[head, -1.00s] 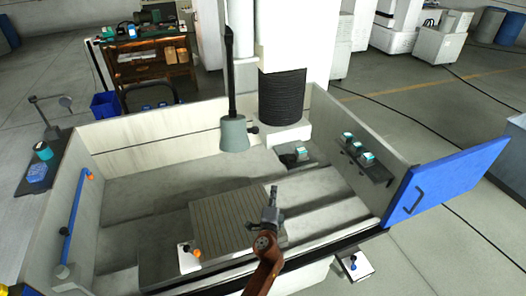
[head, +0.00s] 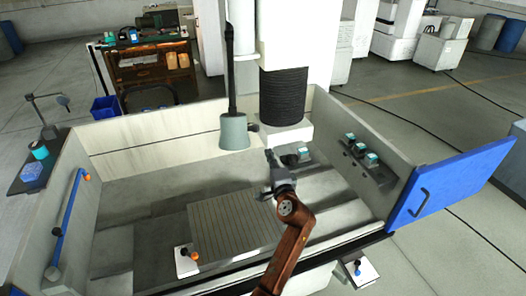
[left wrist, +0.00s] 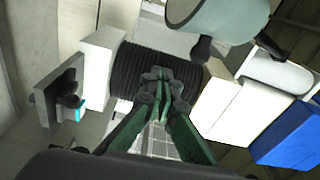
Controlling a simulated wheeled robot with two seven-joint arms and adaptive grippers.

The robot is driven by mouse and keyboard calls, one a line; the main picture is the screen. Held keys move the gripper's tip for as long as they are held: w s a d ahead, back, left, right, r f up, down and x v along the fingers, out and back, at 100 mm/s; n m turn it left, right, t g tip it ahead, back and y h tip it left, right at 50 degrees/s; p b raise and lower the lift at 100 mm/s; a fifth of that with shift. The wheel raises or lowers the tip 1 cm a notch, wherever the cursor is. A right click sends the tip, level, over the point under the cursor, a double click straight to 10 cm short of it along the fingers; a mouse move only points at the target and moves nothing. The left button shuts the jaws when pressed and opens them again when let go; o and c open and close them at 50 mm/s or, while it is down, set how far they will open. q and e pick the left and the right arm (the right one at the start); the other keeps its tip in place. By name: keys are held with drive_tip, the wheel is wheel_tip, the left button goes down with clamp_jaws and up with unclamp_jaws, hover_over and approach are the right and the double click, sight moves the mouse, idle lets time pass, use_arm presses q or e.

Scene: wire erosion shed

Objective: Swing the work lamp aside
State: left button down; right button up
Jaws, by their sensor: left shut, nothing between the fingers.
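The work lamp (head: 233,132) is a grey-green tapered head hanging from a dark upright arm (head: 230,70) over the machine tank. A dark knob (head: 254,128) sticks out from its right side. In the left wrist view the lamp (left wrist: 225,15) shows at the top, with its knob (left wrist: 203,48) pointing down. My left gripper (head: 269,154) is shut and empty, below and slightly right of the knob, apart from it. Its green fingers show in the left wrist view (left wrist: 161,78), their tips together. My right gripper is not in view.
A black ribbed bellows (head: 285,95) stands behind the gripper, right of the lamp. A slotted plate (head: 235,225) lies in the tank below. Tank walls enclose the area, with teal-topped items (head: 360,148) on the right ledge and a blue door (head: 450,185) beyond. The space left of the lamp is clear.

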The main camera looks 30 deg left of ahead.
use_arm(q)
drive_tip(key=p+x, duration=0.2)
drive_tip(key=x, duration=0.7)
drive_tip(key=s, duration=0.1)
drive_tip(key=s+a+p, duration=0.1)
drive_tip(key=s, duration=0.1)
drive_tip(key=shift+s+a+f, duration=0.1)
drive_tip(key=shift+s+a, duration=0.15)
drive_tip(key=shift+a, duration=0.15)
